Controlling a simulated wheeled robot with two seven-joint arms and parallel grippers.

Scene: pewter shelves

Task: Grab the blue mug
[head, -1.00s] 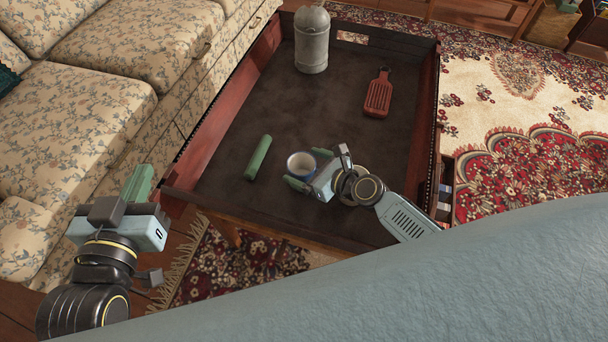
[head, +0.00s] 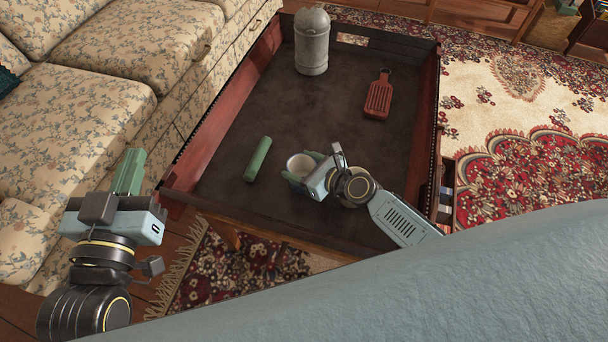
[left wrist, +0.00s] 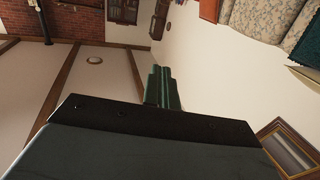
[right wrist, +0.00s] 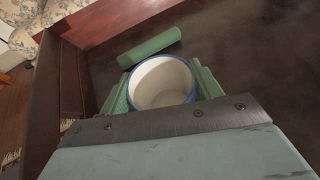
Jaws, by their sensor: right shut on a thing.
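The blue mug (head: 300,162) stands upright on the dark tray table, pale inside, with a blue rim that shows in the right wrist view (right wrist: 162,84). My right gripper (head: 304,173) is shut on it, with a green finger on each side of the mug in the right wrist view (right wrist: 162,92). The mug's lower part is mostly hidden by the fingers and wrist. My left gripper (head: 128,170) is in the air beside the sofa, away from the table. Its green fingers (left wrist: 162,88) are together and hold nothing.
A green cylinder (head: 257,159) lies just left of the mug on the dark tray table (head: 240,110). A grey canister (head: 312,45) and a red grater-like paddle (head: 379,96) are farther back. Raised wooden sides edge the table. A floral sofa (head: 90,110) stands at left.

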